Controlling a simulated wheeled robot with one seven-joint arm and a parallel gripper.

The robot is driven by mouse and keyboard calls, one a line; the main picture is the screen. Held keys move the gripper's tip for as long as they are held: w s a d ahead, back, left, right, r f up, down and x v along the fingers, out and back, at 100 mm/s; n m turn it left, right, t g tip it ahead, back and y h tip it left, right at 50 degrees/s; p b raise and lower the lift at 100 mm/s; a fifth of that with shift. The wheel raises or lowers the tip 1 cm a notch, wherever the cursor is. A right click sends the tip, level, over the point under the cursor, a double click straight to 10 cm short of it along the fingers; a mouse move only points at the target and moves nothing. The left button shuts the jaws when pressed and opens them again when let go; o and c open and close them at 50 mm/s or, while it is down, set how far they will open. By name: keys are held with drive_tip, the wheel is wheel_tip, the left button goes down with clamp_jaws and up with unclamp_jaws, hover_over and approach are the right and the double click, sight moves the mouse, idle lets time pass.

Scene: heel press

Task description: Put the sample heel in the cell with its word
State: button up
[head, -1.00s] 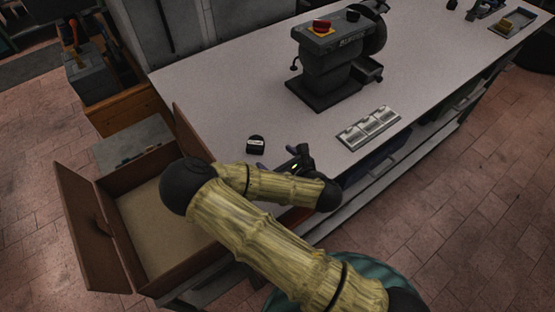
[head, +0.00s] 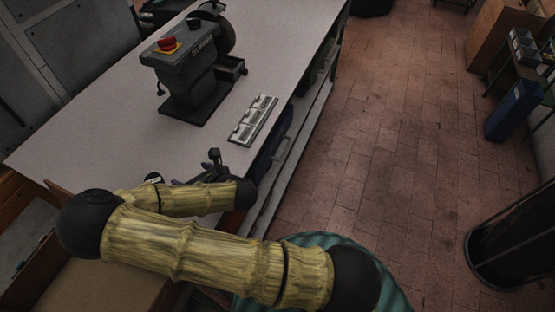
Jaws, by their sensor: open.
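The sample heel (head: 153,178) is a small black piece with a white label, standing on the pale bench top (head: 115,130). Its lower part is hidden by my arm, and the word on it is too small to read. My gripper (head: 191,174) is open and empty, just right of the heel and apart from it. The metal tray of cells (head: 253,119) lies on the bench beyond my gripper, near the right edge. It has a row of three cells with pale faces; their words cannot be read from here.
A wooden box (head: 92,286) is at the lower left, partly behind my arm. The tiled floor right of the bench is clear near it; a dark bin (head: 515,240) stands at far right.

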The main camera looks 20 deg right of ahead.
drive_tip(key=w+d+m+h, duration=0.1)
drive_tip(key=d+m, duration=0.2)
drive_tip(key=m, duration=0.1)
drive_tip(key=w+d+m+h, duration=0.1)
drive_tip(key=d+m+h, duration=0.1)
drive_tip(key=d+m, duration=0.1)
drive_tip(key=d+m+h, duration=0.2)
drive_tip(key=d+m, duration=0.1)
drive_tip(key=m, duration=0.1)
drive_tip(key=shift+w+d+r+m, duration=0.15)
drive_tip(key=shift+w+d+m, duration=0.15)
drive_tip(key=shift+w+m, duration=0.1)
drive_tip(key=s+d+r+m+g+h, duration=0.25)
drive_tip(key=d+m, duration=0.45)
drive_tip(key=m, duration=0.5)
drive_tip(key=s+d+r+m+g, duration=0.5)
drive_tip(key=s+r+m, duration=0.5)
drive_tip(key=m, duration=0.6)
drive_tip(key=s+d, duration=0.1)
drive_tip(key=s, duration=0.1)
drive_tip(key=shift+s+d+r+m, duration=0.2)
drive_tip(key=shift+s+r+m, duration=0.1)
drive_tip(key=shift+s, duration=0.1)
drive_tip(key=shift+c, duration=1)
